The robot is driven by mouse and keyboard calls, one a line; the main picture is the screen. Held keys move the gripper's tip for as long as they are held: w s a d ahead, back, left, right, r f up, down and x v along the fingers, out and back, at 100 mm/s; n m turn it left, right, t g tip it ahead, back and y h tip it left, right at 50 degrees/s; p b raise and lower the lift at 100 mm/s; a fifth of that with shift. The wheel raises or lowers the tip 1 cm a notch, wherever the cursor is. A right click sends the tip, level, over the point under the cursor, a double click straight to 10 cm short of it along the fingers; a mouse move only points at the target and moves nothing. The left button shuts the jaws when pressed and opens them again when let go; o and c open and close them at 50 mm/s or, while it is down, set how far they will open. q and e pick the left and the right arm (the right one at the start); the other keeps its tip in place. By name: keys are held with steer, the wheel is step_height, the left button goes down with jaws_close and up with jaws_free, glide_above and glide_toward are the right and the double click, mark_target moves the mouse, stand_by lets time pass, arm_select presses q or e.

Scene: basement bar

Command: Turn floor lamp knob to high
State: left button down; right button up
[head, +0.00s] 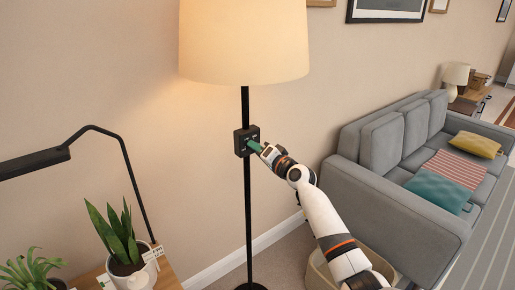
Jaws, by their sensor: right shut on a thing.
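The floor lamp has a cream shade (244,45) that glows warmly, and a thin black pole (248,215). A small black control box (241,141) with pale markings too small to read is fixed to the pole. My right gripper (256,147) reaches in from the lower right and is shut on the lamp knob at the box's front right side. A small green part shows between the box and my wrist. The knob itself is mostly hidden, so its setting cannot be read. My left gripper is not in view.
A grey sofa (398,200) with cushions stands to the right, and a woven basket (318,272) lies beneath my right arm. A black desk lamp (36,163) and potted plants (118,240) occupy the left foreground. The wall is close behind the lamp.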

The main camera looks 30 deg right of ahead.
steer(key=shift+m, duration=1)
steer(key=shift+p, duration=0.3)
steer(key=o, duration=1)
steer(key=shift+s+d+b, duration=0.15)
steer(key=shift+s+b, duration=0.1)
steer(key=shift+s, duration=1.75)
steer(key=shift+s+d+b, duration=0.2)
steer(key=shift+s+b, duration=0.05)
steer(key=shift+s, duration=1.8)
steer(key=shift+s+d+b, duration=0.15)
steer(key=shift+s+b, duration=0.1)
steer(key=shift+s, duration=1.75)
steer(key=shift+f, duration=0.1)
